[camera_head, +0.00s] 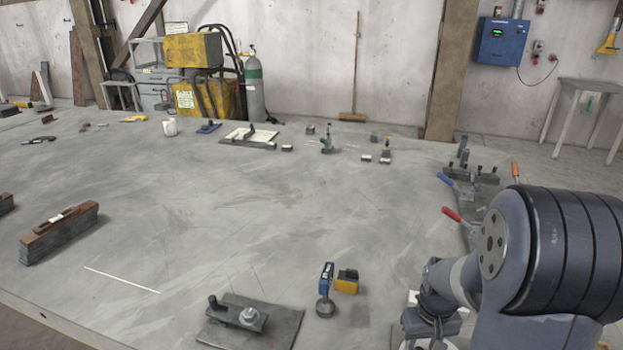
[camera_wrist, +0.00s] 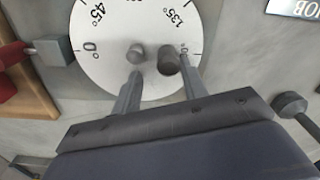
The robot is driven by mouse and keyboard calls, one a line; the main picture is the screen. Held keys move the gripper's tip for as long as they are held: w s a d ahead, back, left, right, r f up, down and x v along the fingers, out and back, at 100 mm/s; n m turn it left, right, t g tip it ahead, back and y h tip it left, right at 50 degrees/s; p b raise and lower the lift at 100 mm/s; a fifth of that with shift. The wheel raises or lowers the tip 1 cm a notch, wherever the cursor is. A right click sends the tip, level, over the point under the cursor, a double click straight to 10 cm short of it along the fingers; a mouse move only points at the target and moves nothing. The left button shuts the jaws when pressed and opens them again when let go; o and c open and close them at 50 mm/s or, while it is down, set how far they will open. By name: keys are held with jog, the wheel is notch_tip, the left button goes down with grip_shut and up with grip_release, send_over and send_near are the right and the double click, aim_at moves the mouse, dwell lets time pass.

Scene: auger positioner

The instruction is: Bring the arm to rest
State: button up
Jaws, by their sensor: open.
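My arm reaches in from the right in the head view, bent downward over the table's near right part. My gripper (camera_wrist: 159,82) is open in the wrist view, its two fingers spread over a white round dial (camera_wrist: 98,28) with angle marks such as 0, 45 and 135. Two dark round posts (camera_wrist: 137,54) and (camera_wrist: 169,62) stand up from the dial near the fingertips. Whether the fingers touch them I cannot tell. Nothing is visibly held. In the head view the fingertips are not clear.
Beside the arm in the head view lie a blue tool (camera_head: 326,285), a yellow block (camera_head: 347,281) and a dark plate with a clamp (camera_head: 262,325). Red-handled (camera_head: 455,216) and blue-handled clamps stand behind the arm. The table's middle (camera_head: 260,210) is clear.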

jog(key=m, duration=0.1)
jog(key=d+m, duration=0.1)
jog(key=m, duration=0.3)
jog(key=shift+w+d, duration=0.2)
jog(key=shift+w, duration=0.1)
jog(key=m, duration=0.2)
jog(key=d+m, duration=0.1)
jog(key=m+p, duration=0.1)
jog(key=m, duration=0.1)
jog(key=shift+d+m, duration=0.25)
jog(key=shift+m, duration=0.05)
jog(key=shift+r, duration=1.1)
